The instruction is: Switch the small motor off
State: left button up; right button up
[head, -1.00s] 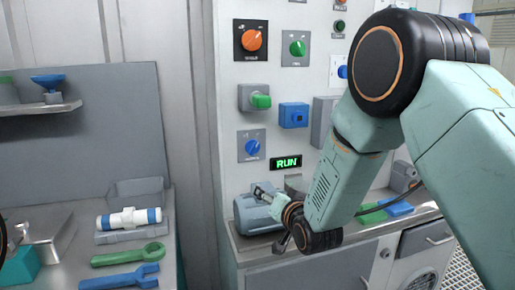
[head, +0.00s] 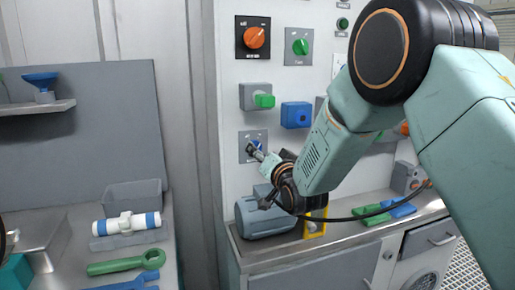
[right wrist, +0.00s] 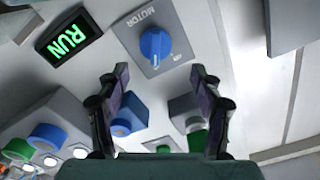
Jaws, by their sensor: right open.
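The blue MOTOR knob (right wrist: 155,44) sits on a grey plate in the right wrist view. In the head view the knob (head: 256,144) is partly covered by my right gripper (head: 260,159). My right gripper is open; in the right wrist view its two fingers (right wrist: 160,75) point toward the knob from either side, with nothing between them. I see no contact with the knob. A display (right wrist: 69,40) beside the knob reads RUN in green; it is hidden in the head view. The small grey-blue motor (head: 262,219) stands on the bench below. My left gripper is not in view.
Above the knob are a green switch (head: 263,101), a blue switch (head: 296,115), an orange knob (head: 255,37) and a green knob (head: 300,47). A yellow part (head: 316,224) stands right of the motor. Tools lie on the left bench (head: 70,227).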

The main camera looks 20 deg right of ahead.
aim_at(258, 147)
jog(key=w, duration=0.4)
jog(key=shift+d+f, duration=0.3)
jog(key=shift+f, duration=0.05)
jog(key=shift+w, duration=0.25)
jog(key=shift+w+a+r, duration=0.25)
jog(key=shift+w+d+f, duration=0.15)
jog(key=shift+d, duration=0.05)
jog(key=shift+a, duration=0.15)
jog(key=c, duration=1.1)
jog(key=shift+c, duration=0.3)
